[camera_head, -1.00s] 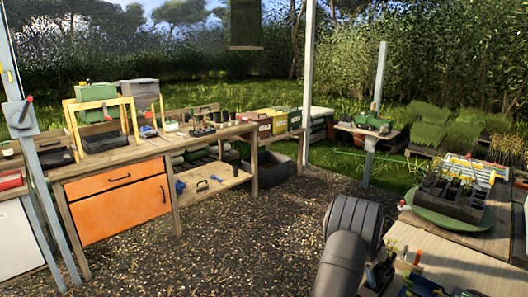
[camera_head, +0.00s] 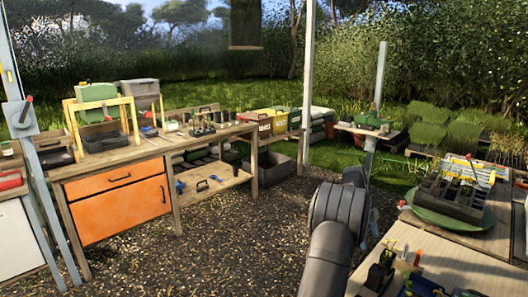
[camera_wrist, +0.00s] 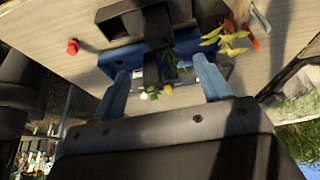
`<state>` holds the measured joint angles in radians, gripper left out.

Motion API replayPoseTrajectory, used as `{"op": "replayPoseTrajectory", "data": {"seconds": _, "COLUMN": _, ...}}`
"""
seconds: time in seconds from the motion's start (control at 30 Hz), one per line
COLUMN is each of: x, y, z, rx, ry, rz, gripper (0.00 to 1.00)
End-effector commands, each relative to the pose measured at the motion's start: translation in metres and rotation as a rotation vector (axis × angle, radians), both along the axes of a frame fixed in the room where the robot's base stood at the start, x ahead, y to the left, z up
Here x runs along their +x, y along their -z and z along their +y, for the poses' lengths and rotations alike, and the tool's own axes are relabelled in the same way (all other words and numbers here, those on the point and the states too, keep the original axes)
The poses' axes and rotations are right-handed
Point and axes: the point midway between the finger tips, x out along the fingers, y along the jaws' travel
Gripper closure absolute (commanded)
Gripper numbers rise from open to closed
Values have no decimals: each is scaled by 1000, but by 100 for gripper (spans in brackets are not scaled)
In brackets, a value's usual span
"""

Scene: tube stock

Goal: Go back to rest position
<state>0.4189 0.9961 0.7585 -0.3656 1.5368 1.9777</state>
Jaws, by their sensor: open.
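My gripper (camera_wrist: 162,80) shows in the wrist view with its two blue-grey fingers spread apart and nothing clamped between them. Beyond the fingers is a pale wooden bench top (camera_wrist: 65,22) with a blue object (camera_wrist: 122,58), dark block-like parts and small green leaves. Whether the fingertips touch any of these I cannot tell. In the head view my dark arm rises at the lower middle, beside the right bench (camera_head: 455,262); the gripper itself is hidden or too small to make out there.
The right bench holds a black tube rack (camera_head: 455,195) on a green round base (camera_head: 425,212), plus small plants (camera_head: 382,268) near its front corner. A long workbench with an orange cabinet (camera_head: 122,210) stands left. Gravel floor (camera_head: 235,235) between them is clear.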

Motion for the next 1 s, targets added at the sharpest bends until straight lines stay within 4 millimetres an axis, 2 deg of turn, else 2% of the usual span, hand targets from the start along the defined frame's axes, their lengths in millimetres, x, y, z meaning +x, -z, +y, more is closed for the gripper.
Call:
{"op": "replayPoseTrajectory", "data": {"seconds": 0.13, "x": 9, "y": -29, "z": 8, "rx": -1, "ry": -2, "rz": -4, "gripper": 30}}
{"op": "replayPoseTrajectory", "data": {"seconds": 0.17, "x": 8, "y": -27, "z": 8, "rx": 1, "ry": -1, "rz": 1, "gripper": 30}}
{"op": "replayPoseTrajectory", "data": {"seconds": 0.2, "x": 4, "y": -15, "z": 5, "rx": 2, "ry": 1, "rz": 5, "gripper": 30}}
{"op": "replayPoseTrajectory", "data": {"seconds": 1.0, "x": -40, "y": 134, "z": -39, "rx": 2, "ry": 2, "rz": 3, "gripper": 30}}
